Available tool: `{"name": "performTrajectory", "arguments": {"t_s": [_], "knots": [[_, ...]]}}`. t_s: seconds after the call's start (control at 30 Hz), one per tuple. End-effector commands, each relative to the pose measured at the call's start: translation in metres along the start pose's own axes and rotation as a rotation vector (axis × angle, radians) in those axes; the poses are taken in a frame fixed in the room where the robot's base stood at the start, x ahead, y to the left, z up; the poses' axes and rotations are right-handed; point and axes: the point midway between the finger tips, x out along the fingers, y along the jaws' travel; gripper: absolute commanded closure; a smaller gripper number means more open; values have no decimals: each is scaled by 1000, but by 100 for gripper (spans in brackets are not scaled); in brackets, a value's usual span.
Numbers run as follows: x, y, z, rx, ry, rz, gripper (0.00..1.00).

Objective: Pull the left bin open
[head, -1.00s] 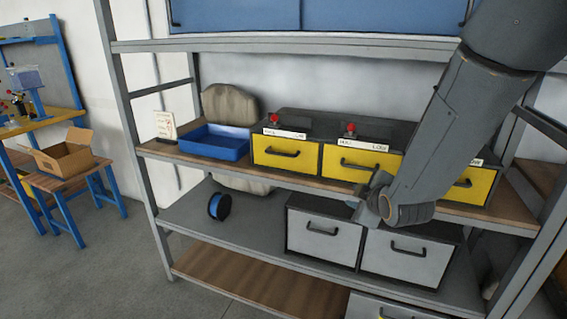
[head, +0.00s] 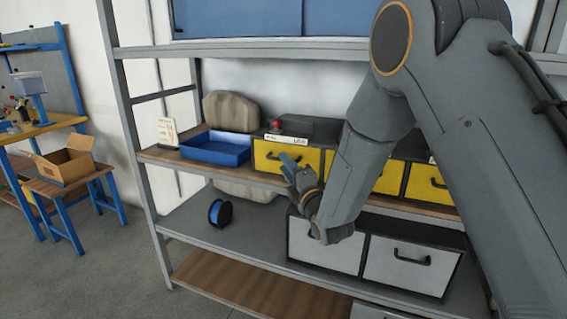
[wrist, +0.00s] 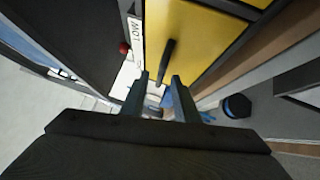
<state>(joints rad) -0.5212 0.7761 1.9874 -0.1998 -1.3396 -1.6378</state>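The left bin (head: 264,150) is a yellow-fronted, dark-bodied drawer at the left end of the row on the middle shelf. It looks shut. In the wrist view its yellow front (wrist: 195,38) carries a dark bar handle (wrist: 168,55). My gripper (head: 288,162) is in front of this bin and hides part of its front in the head view. In the wrist view my gripper (wrist: 160,79) is open, with its two fingers apart. The handle's near end shows between and just past the fingertips; I cannot tell whether they touch it.
A blue tray (head: 215,148) stands left of the bin. More yellow bins (head: 427,185) continue to the right, partly behind my arm. Grey bins (head: 405,265) and a blue spool (head: 220,212) sit on the shelf below. A red knob (wrist: 125,47) is beside the bin's white label.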

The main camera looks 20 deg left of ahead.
Motion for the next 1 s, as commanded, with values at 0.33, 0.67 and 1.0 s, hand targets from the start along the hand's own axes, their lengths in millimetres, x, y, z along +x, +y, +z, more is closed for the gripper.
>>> {"name": "performTrajectory", "arguments": {"t_s": [0.33, 0.67, 1.0], "knots": [[19, 0, 0, 1, 0, -1, 72], [18, 0, 0, 1, -1, -1, 100], [16, 0, -2, 1, 0, -2, 100]]}}
